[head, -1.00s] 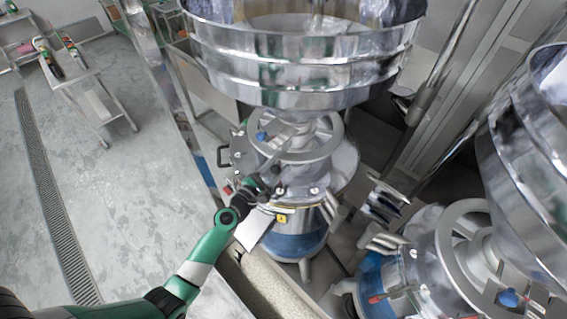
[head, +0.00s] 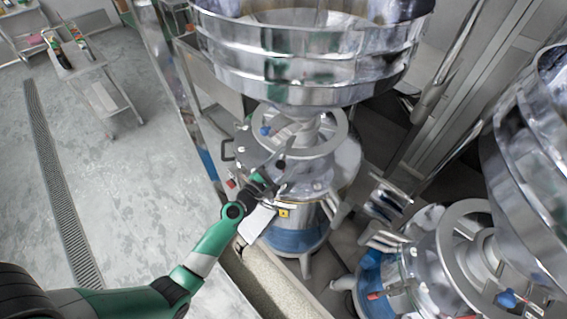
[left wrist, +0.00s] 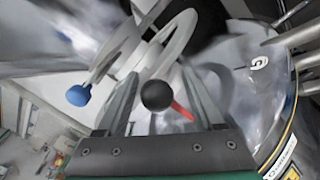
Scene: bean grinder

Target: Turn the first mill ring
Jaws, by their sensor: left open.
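The first mill's ring (head: 341,128) is a grey metal hoop around the neck under the big steel hopper. A blue knob (head: 265,130) sits on its left side. The ring (left wrist: 172,40) and the blue knob (left wrist: 78,95) also show in the left wrist view, the knob left of the fingers. My left gripper (head: 279,163) is open, at the front of the ring and below right of the knob. In the left wrist view, a black ball (left wrist: 157,95) with a red stem shows between the fingers (left wrist: 160,78); contact cannot be told. My right gripper is out of view.
The steel hopper (head: 310,75) overhangs the ring closely. A second mill with its own ring (head: 465,235) and blue knob (head: 507,298) stands at right. A side table (head: 95,90) stands at back left. The floor at left is clear.

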